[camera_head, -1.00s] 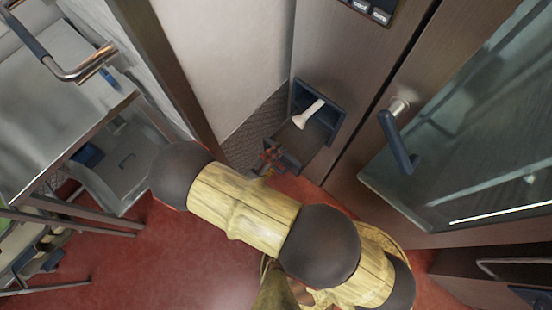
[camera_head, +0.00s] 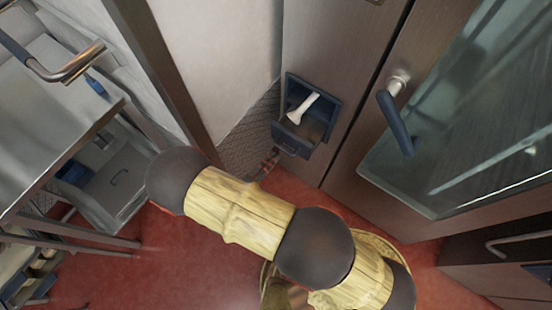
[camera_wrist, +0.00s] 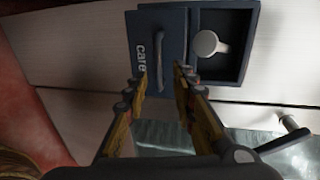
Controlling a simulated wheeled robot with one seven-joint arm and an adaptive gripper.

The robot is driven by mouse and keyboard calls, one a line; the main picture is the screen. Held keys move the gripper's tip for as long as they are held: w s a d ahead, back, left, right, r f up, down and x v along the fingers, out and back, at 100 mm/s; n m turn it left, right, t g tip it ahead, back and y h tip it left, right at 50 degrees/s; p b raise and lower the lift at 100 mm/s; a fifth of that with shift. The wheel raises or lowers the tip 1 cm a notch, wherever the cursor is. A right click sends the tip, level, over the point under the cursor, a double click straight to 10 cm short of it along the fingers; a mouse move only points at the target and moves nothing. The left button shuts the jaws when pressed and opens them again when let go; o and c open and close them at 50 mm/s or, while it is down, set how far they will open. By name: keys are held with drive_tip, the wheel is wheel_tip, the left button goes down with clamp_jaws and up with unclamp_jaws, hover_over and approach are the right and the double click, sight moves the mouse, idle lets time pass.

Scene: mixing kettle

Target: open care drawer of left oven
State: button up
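The care drawer (camera_head: 292,143) is a dark blue box low in the brown oven body, standing open with its handle on the front. The wrist view shows its front panel (camera_wrist: 142,75) with the word "care" and a curved handle (camera_wrist: 160,52). A white object (camera_head: 302,108) lies inside the open box and also shows in the wrist view (camera_wrist: 207,43). My gripper (camera_head: 268,163) is just below and left of the drawer front in the head view.
The oven's glass door (camera_head: 470,110) with a dark blue handle (camera_head: 397,122) is at the right. A metal table (camera_head: 50,130) stands at the left. Red floor (camera_head: 190,255) is open below. A white wall panel (camera_head: 220,60) is beside the oven.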

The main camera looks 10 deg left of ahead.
sight(283, 149)
drive_tip(key=b+x, duration=0.2)
drive_tip(key=x, duration=0.5)
drive_tip(key=shift+w+d+f, duration=0.1)
drive_tip(key=shift+w+f, duration=0.15)
drive_tip(key=shift+w, duration=0.1)
drive_tip(key=shift+c, duration=1.3)
drive_tip(key=c, duration=0.4)
clamp_jaws()
